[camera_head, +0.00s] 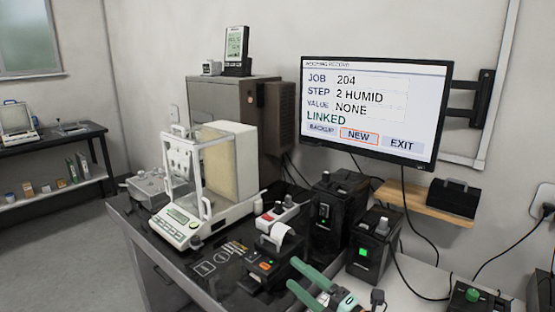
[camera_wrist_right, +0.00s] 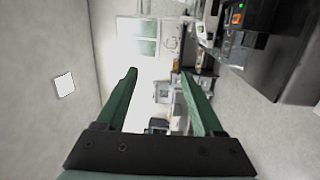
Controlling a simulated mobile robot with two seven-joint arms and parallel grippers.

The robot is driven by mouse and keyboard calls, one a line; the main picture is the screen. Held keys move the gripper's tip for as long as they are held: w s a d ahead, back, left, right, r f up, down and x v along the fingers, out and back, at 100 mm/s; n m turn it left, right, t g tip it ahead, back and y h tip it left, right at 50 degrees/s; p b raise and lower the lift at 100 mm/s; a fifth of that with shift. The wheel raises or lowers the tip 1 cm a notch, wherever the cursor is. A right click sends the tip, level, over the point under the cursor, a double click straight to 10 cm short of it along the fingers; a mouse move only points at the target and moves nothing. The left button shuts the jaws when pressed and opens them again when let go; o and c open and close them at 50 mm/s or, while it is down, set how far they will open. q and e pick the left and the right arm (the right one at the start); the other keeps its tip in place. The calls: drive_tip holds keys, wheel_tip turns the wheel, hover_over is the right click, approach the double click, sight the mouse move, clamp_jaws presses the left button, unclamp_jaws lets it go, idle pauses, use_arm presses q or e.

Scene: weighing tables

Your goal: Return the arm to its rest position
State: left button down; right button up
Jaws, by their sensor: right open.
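My right gripper (camera_head: 293,273) shows at the bottom centre of the head view, with its two green fingers apart. It is over the front edge of the weighing table, close to the small printer (camera_head: 262,262) with its paper roll. In the right wrist view, the open gripper (camera_wrist_right: 158,72) has nothing between its fingers, only the distant room behind. The rest of the right arm is mostly out of the head view. My left gripper is not in view.
A balance with a glass draft shield (camera_head: 190,232) stands on the table. Black boxes (camera_head: 333,222) with green lights stand right of it. A monitor (camera_head: 375,108) and a wooden shelf (camera_head: 415,204) are on the wall. Cables hang at right. Floor at left (camera_head: 60,255) is clear.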

drive_tip(key=s+d+f+m+h, duration=0.45)
drive_tip(key=d+m+h, duration=0.2)
drive_tip(key=m, duration=0.35)
drive_tip(key=s+d+f+m+h, duration=0.4)
drive_tip(key=d+f+m+h, duration=0.25)
drive_tip(key=m, duration=0.25)
drive_tip(key=s+d+f+m+g, duration=0.1)
drive_tip(key=s+f+m+g, duration=0.15)
drive_tip(key=s, duration=0.55)
drive_tip(key=s+d+f+m+g, duration=0.1)
drive_tip(key=s+f+g, duration=0.25)
drive_tip(key=s, duration=0.35)
drive_tip(key=s+d+f+m+g, duration=0.1)
drive_tip(key=s+f+m+g, duration=0.2)
drive_tip(key=s, duration=0.5)
drive_tip(key=w+a+f+n+t+y+p, duration=0.1)
drive_tip(key=w+a+f+t+y+p, duration=0.1)
drive_tip(key=f, duration=0.5)
drive_tip(key=shift+w+a+t+p, duration=0.8)
drive_tip(key=shift+w+a+t, duration=0.15)
drive_tip(key=shift+w+t, duration=0.2)
drive_tip(key=shift+w, duration=0.1)
